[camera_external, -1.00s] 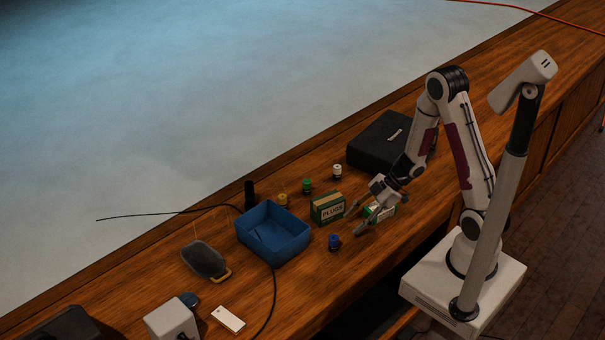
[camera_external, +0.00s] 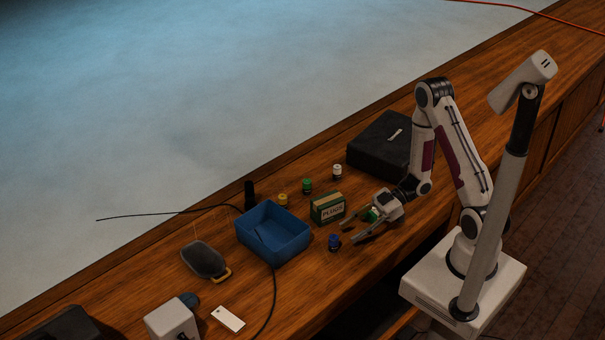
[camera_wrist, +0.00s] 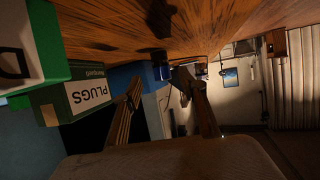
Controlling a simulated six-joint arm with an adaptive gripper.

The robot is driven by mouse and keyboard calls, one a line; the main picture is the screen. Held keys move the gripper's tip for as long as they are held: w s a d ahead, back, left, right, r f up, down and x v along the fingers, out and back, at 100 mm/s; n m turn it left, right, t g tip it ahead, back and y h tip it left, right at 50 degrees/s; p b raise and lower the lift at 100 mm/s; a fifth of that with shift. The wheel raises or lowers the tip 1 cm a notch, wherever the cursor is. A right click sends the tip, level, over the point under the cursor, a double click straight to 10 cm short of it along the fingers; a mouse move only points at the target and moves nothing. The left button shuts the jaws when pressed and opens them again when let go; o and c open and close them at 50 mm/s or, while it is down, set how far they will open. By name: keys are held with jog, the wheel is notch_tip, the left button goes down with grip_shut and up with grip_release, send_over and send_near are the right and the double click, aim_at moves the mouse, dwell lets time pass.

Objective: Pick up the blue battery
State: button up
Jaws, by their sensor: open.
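The blue battery (camera_external: 334,242) stands on the wooden desk, just right of the blue bin and in front of the PLUGS box. In the wrist view, which looks upside down, a small blue thing (camera_wrist: 162,72) that appears to be the battery shows between the fingertips, farther out. My gripper (camera_external: 349,233) is open and low over the desk. Its fingers point left toward the battery, with a small gap between. In the wrist view the open fingers (camera_wrist: 158,82) hold nothing.
The green PLUGS box (camera_external: 328,208) stands close behind the battery. A second green-and-white box (camera_external: 371,215) is partly hidden by my gripper. The blue bin (camera_external: 273,234) is to the left. Yellow (camera_external: 283,200), green (camera_external: 307,186) and white (camera_external: 337,172) batteries stand behind. A black case (camera_external: 380,144) lies farther back.

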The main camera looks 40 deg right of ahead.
aim_at(333, 242)
jog(key=shift+x, duration=1.3)
jog(key=shift+a, duration=0.1)
jog(key=shift+x, duration=2.55)
jog(key=shift+r, duration=0.15)
jog(key=shift+c, duration=0.4)
jog(key=shift+a, duration=0.1)
grip_shut()
